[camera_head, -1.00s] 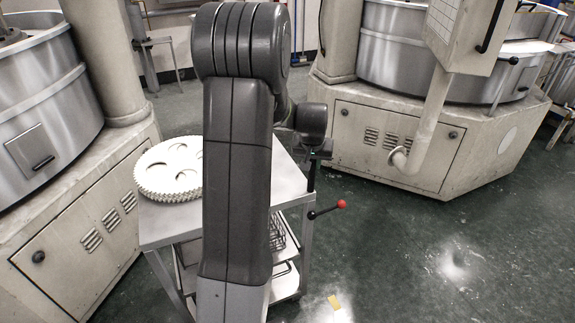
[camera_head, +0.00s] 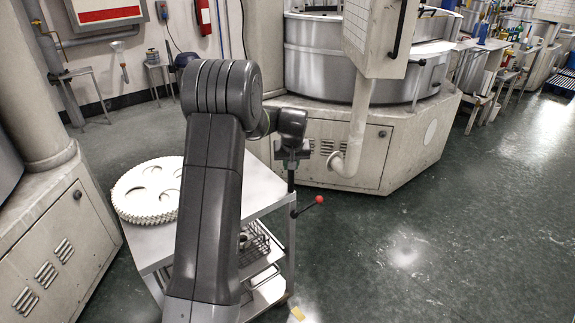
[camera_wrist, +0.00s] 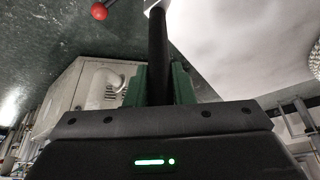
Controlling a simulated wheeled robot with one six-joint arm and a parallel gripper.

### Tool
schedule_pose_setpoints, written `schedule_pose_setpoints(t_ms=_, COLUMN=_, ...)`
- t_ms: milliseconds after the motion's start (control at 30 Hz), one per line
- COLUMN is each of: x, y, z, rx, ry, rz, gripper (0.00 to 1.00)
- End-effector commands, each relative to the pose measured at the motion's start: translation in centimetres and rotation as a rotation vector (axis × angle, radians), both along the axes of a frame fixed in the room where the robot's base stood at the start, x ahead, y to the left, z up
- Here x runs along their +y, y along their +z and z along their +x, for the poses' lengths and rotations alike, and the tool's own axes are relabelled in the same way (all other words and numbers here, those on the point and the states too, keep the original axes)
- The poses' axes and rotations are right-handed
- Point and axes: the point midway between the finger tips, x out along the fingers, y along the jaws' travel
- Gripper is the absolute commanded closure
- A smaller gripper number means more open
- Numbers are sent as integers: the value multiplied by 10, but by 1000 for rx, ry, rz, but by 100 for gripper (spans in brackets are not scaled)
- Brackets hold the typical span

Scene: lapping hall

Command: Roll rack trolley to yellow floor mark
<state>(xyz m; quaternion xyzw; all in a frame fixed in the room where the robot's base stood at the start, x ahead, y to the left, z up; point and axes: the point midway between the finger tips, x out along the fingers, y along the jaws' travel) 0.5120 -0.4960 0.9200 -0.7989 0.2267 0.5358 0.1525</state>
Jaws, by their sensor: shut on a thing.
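The rack trolley (camera_head: 264,186) is a metal cart with a flat grey top and lower shelves, standing in front of me and partly hidden by my arm. My gripper (camera_head: 291,157) is at its right far corner. In the wrist view my gripper (camera_wrist: 158,84) is shut on a dark upright bar (camera_wrist: 157,50), the trolley's handle post. A lever with a red knob (camera_head: 319,200) sticks out to the right below it. A small yellow patch (camera_head: 297,313) lies on the floor by the trolley's near right foot, cut by the picture's lower edge.
White toothed discs (camera_head: 148,190) are stacked on the trolley top; a wire basket (camera_head: 254,247) sits below. A large machine (camera_head: 365,150) stands behind, another base (camera_head: 65,240) close at left. Open green floor (camera_head: 430,250) lies to the right.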

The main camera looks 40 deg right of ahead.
Motion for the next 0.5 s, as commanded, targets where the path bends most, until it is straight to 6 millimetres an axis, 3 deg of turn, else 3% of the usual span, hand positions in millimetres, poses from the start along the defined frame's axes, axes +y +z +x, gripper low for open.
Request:
schedule_pose_setpoints(t_ms=267, x=-4, y=4, z=1, rx=-9, ry=-4, rz=-13, gripper=100)
schedule_pose_setpoints(t_ms=300, x=-4, y=4, z=1, rx=-8, ry=-4, rz=-12, gripper=70)
schedule_pose_setpoints(t_ms=367, x=-4, y=4, z=1, rx=-7, ry=-3, rz=-11, gripper=59)
schedule_pose_setpoints(t_ms=500, x=-3, y=3, z=1, rx=-5, ry=-3, rz=-8, gripper=57)
